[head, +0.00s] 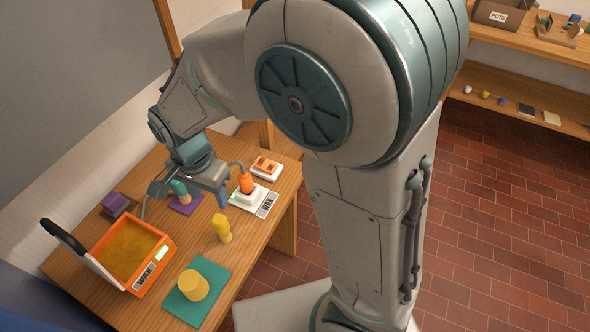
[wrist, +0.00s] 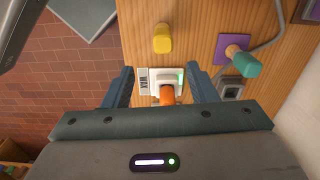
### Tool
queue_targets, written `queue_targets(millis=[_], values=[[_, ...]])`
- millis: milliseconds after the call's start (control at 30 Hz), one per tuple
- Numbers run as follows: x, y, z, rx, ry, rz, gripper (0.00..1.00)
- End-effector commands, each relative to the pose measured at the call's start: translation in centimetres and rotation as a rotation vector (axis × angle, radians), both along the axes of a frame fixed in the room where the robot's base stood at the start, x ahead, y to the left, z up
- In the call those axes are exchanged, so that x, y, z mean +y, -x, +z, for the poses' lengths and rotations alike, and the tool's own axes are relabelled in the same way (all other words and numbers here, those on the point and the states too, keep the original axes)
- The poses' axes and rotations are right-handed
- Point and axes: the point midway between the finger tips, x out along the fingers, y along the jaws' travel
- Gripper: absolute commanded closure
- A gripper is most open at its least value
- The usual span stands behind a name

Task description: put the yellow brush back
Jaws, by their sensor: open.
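The yellow brush seems to be the small yellow upright piece (head: 222,228) on the wooden table; it also shows in the wrist view (wrist: 162,38), standing apart from everything around it. A larger yellow cylinder (head: 193,285) stands on a green mat (head: 215,273) nearer the front. My gripper (wrist: 161,85) is open, with nothing held. In the wrist view its fingers lie on either side of a white stand marked WAX (wrist: 146,77) with an orange piece (wrist: 167,95); the height between cannot be told. The yellow piece is ahead of the fingertips.
A purple mat (head: 188,206) bears a teal-topped piece (wrist: 247,65). A purple block (head: 115,202) and an orange-and-white block (head: 265,167) stand farther back. Bare table surrounds the yellow piece.

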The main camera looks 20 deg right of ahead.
Motion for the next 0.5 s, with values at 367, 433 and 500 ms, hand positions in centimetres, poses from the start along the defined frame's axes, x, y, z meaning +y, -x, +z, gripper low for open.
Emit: queue_targets(millis=[367,433,500], values=[[-12.7,1.2,6.1,-0.124,-0.048,0.284,0.48],[-15.0,2.2,6.9,-0.156,-0.035,0.35,0.48],[-17.0,3.2,7.5,-0.185,-0.013,0.414,0.48]])
